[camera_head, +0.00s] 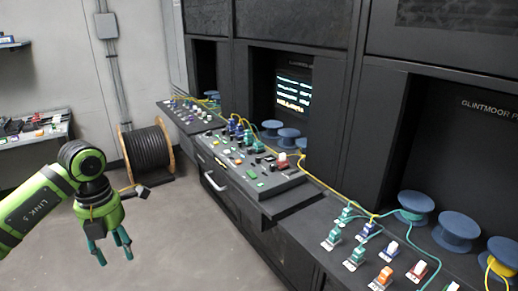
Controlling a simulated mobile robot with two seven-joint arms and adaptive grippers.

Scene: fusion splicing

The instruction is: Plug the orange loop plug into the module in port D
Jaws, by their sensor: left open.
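My left gripper (114,256) hangs at the lower left with its teal fingers apart and empty. It is over open floor, well away from the benches. I cannot tell which of these is the loop plug, or whether either is. The module and the port D label cannot be made out at this size. My right gripper is not in view.
The near bench also holds several green, blue and white pieces, with blue spools (456,229) behind. A console (247,165) with a lit screen (293,91) above stands further back. A black cable drum (148,152) stands on the floor. A side table (33,137) is at left. Floor between is clear.

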